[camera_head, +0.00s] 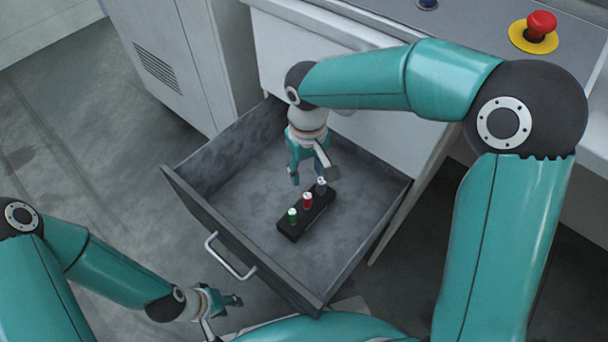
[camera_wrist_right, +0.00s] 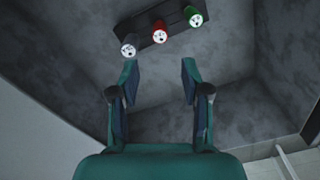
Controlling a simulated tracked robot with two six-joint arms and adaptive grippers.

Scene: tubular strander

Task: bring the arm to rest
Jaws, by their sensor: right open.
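My right arm (camera_head: 415,82) reaches in from the right over an open grey drawer (camera_head: 192,198). My right gripper (camera_head: 310,172) points down inside the drawer and is open, with nothing between its fingers. In the right wrist view its two fingers (camera_wrist_right: 158,85) stand apart. My left gripper (camera_head: 222,303) is low at the left, outside the drawer front; whether its fingers are apart is too small to tell. A black holder (camera_head: 293,231) on the drawer floor carries a green-topped piece (camera_head: 292,214), a red-topped piece (camera_head: 307,200) and a grey one (camera_head: 321,185), which is beside the right gripper.
The drawer's silver handle (camera_head: 229,258) faces the lower left. A grey cabinet (camera_head: 170,60) stands behind at the left. A red emergency button (camera_head: 541,24) on a yellow base sits on the console at the upper right. The floor at the left is clear.

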